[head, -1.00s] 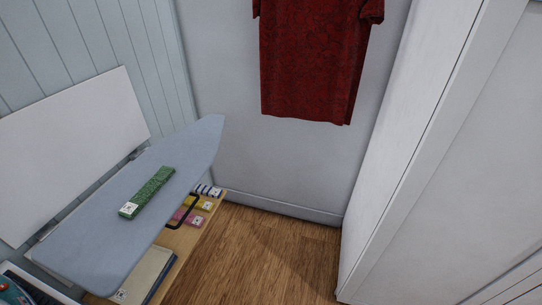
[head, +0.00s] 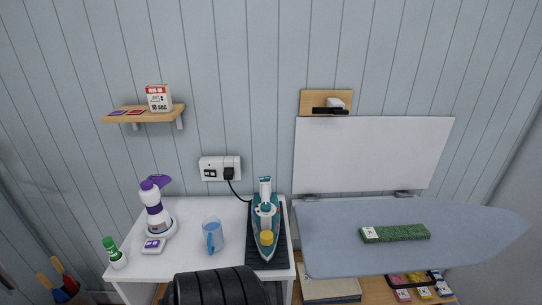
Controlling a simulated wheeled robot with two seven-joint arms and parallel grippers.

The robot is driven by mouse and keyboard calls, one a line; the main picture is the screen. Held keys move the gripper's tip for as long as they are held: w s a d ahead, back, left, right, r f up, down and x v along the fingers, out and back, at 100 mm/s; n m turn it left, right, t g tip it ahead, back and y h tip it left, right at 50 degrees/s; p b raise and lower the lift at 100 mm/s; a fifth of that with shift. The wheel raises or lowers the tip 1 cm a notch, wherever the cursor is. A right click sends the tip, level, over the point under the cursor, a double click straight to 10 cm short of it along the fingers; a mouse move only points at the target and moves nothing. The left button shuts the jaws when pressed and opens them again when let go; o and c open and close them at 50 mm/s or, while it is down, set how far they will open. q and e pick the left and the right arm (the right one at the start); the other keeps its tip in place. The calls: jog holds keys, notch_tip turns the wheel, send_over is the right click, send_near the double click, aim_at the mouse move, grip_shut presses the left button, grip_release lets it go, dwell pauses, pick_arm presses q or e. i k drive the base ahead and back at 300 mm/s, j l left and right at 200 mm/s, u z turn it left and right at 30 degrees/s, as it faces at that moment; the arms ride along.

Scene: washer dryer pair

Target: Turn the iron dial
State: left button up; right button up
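The iron (head: 265,212), teal and white, rests on a dark mat (head: 281,256) at the right end of the white table. A round yellow dial (head: 267,237) shows on its near part. A black cord runs from the iron's side to a plug in the white wall socket (head: 210,163). Neither of my grippers is in view.
A blue jug (head: 212,236), a purple-and-white bottle (head: 154,212) and a green-capped bottle (head: 113,253) stand on the white table (head: 190,208). The ironing board (head: 340,240) lies to the right, with a green box (head: 395,233) on it. A dark ribbed object (head: 218,287) covers the table's front edge.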

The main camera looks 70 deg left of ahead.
aim_at(265, 207)
jog(key=u, duration=2.2)
jog(key=i+l+z, duration=0.1)
jog(key=l+z, duration=0.15)
jog(key=z, duration=0.15)
jog(key=i+l+z, duration=0.15)
jog(key=z, duration=0.3)
jog(key=k+l+z, duration=0.25)
jog(key=k, duration=0.2)
jog(key=l, duration=0.1)
